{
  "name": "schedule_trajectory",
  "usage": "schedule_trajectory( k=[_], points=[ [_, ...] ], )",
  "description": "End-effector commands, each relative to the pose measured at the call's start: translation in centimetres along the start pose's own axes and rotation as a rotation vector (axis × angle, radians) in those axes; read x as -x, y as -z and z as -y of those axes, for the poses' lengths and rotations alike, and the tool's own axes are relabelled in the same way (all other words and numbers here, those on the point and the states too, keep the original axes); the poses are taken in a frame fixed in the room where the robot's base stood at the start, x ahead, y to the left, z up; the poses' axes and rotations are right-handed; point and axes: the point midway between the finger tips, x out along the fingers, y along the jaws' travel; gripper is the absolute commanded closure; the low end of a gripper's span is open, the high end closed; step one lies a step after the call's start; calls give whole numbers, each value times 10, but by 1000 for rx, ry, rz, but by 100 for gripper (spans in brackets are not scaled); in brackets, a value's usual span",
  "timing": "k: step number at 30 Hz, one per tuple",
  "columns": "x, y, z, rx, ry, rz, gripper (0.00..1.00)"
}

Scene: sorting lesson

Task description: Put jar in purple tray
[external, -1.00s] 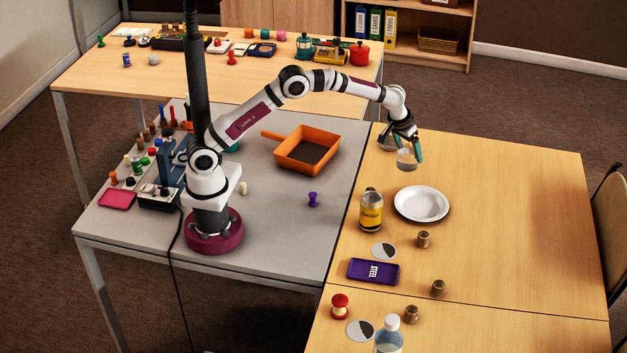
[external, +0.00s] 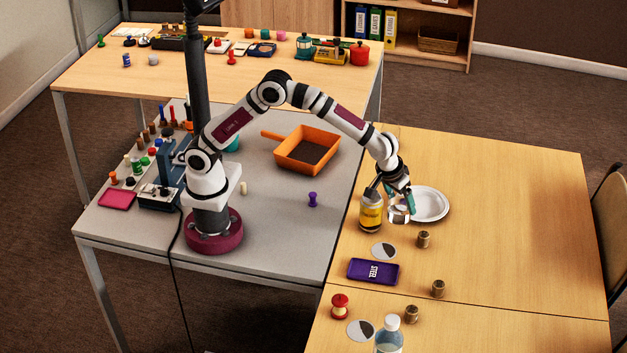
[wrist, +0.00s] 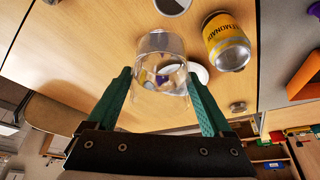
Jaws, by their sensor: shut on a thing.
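The jar (external: 399,214) is clear and looks like glass. My gripper (external: 397,199) is shut on it and holds it above the wooden table, in front of the white plate and just right of the yellow can. In the wrist view the clear jar (wrist: 160,62) sits between the two green fingers of my gripper (wrist: 159,78). The purple tray (external: 362,271) is small and flat with a white "STEEL" label. It lies on the table nearer the camera and a little left of the jar, apart from it.
A lemonade can (external: 371,214) stands close left of my gripper. The white plate (external: 441,206) lies behind the jar. A two-tone disc (external: 384,251) lies between can and tray. Small brown weights (external: 423,240) stand to the right. The table's right side is clear.

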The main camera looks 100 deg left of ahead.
Motion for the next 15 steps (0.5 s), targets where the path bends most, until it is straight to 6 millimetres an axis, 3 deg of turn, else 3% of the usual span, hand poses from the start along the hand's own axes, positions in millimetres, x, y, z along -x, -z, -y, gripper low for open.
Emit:
schedule_trajectory(
  k=[3, 9, 15],
  points=[
    [26, -54, -22, -13, -4, 0, 94],
    [63, -134, -36, -18, -7, -1, 94],
    [87, -186, -34, -20, -9, -1, 94]
  ],
)
